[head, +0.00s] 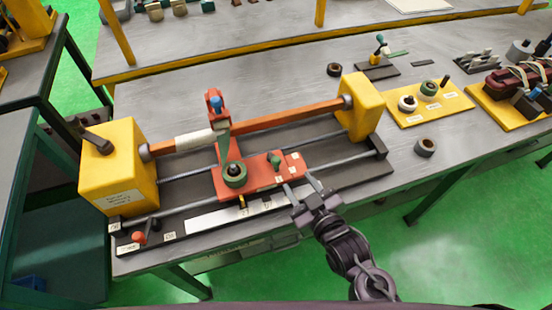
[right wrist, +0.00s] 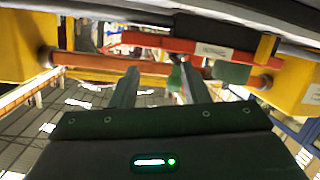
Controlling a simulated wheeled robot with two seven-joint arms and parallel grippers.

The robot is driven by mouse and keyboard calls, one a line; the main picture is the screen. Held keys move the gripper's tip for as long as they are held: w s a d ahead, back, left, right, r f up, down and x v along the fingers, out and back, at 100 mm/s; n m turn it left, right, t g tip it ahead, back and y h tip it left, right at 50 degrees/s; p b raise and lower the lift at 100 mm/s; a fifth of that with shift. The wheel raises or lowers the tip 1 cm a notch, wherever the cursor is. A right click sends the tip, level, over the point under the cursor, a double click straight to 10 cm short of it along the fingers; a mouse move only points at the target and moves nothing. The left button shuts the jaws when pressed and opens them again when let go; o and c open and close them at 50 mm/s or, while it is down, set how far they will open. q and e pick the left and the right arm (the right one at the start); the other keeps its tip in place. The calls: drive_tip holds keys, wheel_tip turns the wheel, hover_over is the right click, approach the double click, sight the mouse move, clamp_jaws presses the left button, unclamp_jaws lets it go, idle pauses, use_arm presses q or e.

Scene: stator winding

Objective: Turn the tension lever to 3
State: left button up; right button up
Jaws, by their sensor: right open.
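The winding machine carries a red carriage (head: 256,177) on two rails. A small green-knobbed lever (head: 276,160), which looks like the tension lever, stands on the carriage beside small pale labels too small to read. A green ring-shaped spool (head: 235,174) sits to its left. My right gripper (head: 300,181) is open and empty, its fingertips at the carriage's front right, just short of the lever. In the right wrist view, a green knob (right wrist: 177,76) appears beyond the gap between the open fingers (right wrist: 158,82). My left gripper is not in view.
Yellow end blocks (head: 120,175) (head: 362,107) hold the copper-coloured bar (head: 285,116). A red-knobbed handle (head: 139,238) is at the front left. A yellow board with spools (head: 440,112) and a loose ring (head: 425,146) lie to the right.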

sight(278, 164)
drive_tip(key=w+a+r, duration=0.1)
drive_tip(key=w+a+r+t+y+p, duration=0.1)
drive_tip(key=w+a, duration=0.1)
drive_tip(key=w+a+n+t+y+p, duration=0.1)
drive_tip(key=a, duration=0.1)
drive_tip(key=shift+w+a+r, duration=0.1)
drive_tip(key=shift+w+r, duration=0.3)
drive_tip(key=shift+w+a+f, duration=0.1)
drive_tip(key=shift+w+a, duration=0.15)
drive_tip(key=shift+w, duration=0.2)
clamp_jaws()
